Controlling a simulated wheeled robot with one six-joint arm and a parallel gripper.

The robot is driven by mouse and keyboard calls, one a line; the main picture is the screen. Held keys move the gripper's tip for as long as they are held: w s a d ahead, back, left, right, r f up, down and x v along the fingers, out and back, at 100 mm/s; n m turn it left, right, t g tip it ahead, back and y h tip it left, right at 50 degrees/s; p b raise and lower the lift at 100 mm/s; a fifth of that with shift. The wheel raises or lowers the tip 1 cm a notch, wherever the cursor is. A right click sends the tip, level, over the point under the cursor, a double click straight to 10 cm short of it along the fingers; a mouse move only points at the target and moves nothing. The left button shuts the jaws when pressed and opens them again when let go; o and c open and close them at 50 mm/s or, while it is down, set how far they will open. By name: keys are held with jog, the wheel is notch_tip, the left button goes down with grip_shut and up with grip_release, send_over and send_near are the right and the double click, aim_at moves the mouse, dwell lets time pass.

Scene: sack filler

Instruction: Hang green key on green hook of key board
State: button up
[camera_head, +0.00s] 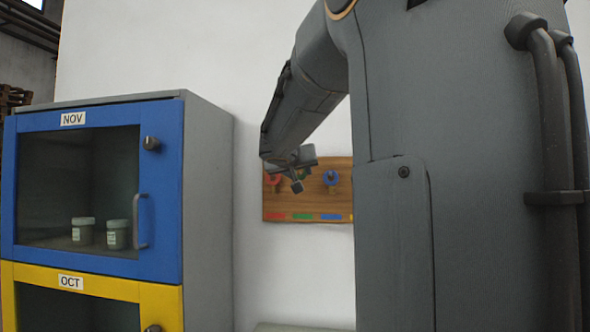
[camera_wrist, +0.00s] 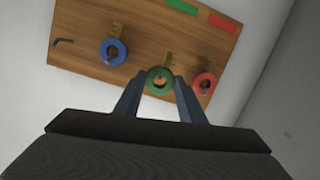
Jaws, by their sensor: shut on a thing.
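The wooden key board (camera_head: 312,204) is fixed to the white wall, and its right end is hidden by my arm in the head view. In the wrist view it appears tilted (camera_wrist: 120,25). My gripper (camera_wrist: 160,88) is shut on the green key (camera_wrist: 159,70), holding it by its round ring in front of the board, between the blue and red keys. The key's toothed end points toward the board. The green hook is hidden, and I cannot tell whether the key is on it. In the head view, my gripper (camera_head: 297,184) covers most of the green key.
The red key (camera_wrist: 203,84) and the blue key (camera_wrist: 113,52) hang close on either side. A bare dark hook (camera_wrist: 63,42) shows at the board's end. A grey cabinet (camera_head: 208,200) with a blue NOV door (camera_head: 160,200) stands left of the board.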

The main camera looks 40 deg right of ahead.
aim_at(300, 176)
jog(key=shift+f+b+x, duration=0.15)
jog(key=shift+b+x, duration=0.25)
jog(key=shift+x, duration=0.35)
jog(key=shift+f+b+x, duration=0.2)
jog(key=shift+b+x, duration=0.2)
jog(key=shift+x, duration=0.35)
jog(key=o, duration=1.1)
jog(key=b+v, duration=0.2)
jog(key=v, duration=0.5)
jog(key=shift+s+a, duration=0.25)
